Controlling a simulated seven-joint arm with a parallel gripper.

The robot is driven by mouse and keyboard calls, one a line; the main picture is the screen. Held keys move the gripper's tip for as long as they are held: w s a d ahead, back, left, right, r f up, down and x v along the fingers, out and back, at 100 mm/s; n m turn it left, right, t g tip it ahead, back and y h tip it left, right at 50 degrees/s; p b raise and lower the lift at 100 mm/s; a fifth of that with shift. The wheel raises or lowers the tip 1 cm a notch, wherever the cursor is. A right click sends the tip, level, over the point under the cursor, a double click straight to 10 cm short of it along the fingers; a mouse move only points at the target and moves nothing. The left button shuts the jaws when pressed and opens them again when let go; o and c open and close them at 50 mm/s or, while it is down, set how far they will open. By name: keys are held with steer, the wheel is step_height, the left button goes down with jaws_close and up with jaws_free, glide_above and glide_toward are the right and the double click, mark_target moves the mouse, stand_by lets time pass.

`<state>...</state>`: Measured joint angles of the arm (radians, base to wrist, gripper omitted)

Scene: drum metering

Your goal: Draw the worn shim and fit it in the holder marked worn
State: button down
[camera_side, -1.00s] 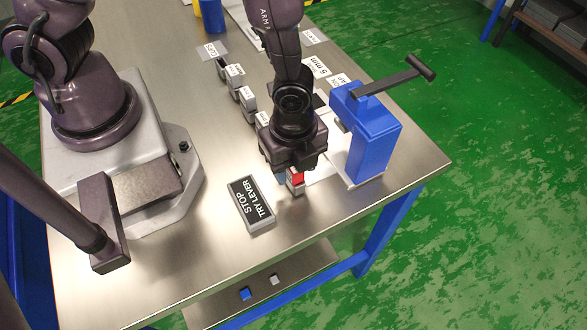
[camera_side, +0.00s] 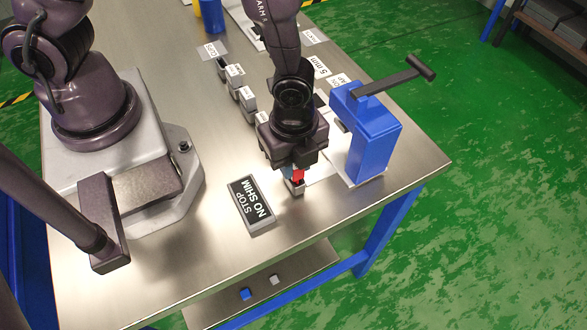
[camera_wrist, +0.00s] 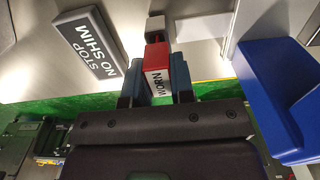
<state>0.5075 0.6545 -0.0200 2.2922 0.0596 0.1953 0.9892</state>
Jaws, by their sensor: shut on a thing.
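The worn shim (camera_wrist: 158,68) is a red piece with a white label reading WORN. It also shows as a red spot in the side view (camera_side: 298,175). My gripper (camera_wrist: 157,82) is shut on it, with one blue-grey finger on each side; in the side view my gripper (camera_side: 293,172) hangs near the table's front. Just below the shim is a small grey block with a dark opening (camera_side: 296,189), also in the wrist view (camera_wrist: 157,27). I cannot tell if the shim's lower end is fully clear of it. Which holder is marked worn is not readable.
A sign (camera_side: 252,204) reads STOP NO SHIM. A blue lever press (camera_side: 372,145) with a dark handle (camera_side: 400,78) stands close on the right. Several small labelled grey holders (camera_side: 247,100) stand in a row behind left.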

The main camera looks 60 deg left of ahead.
steer(key=shift+r, duration=1.45)
steer(key=shift+r, duration=0.15)
steer(key=shift+r, duration=2)
steer(key=w+a+r+n, duration=0.3)
steer(key=w+a+n, duration=0.2)
steer(key=a+n, duration=0.2)
steer(key=w+a+r+n, duration=0.4)
steer(key=a+n, duration=0.3)
steer(key=n, duration=0.4)
steer(key=shift+w+a, duration=0.25)
steer(key=shift+w, duration=0.55)
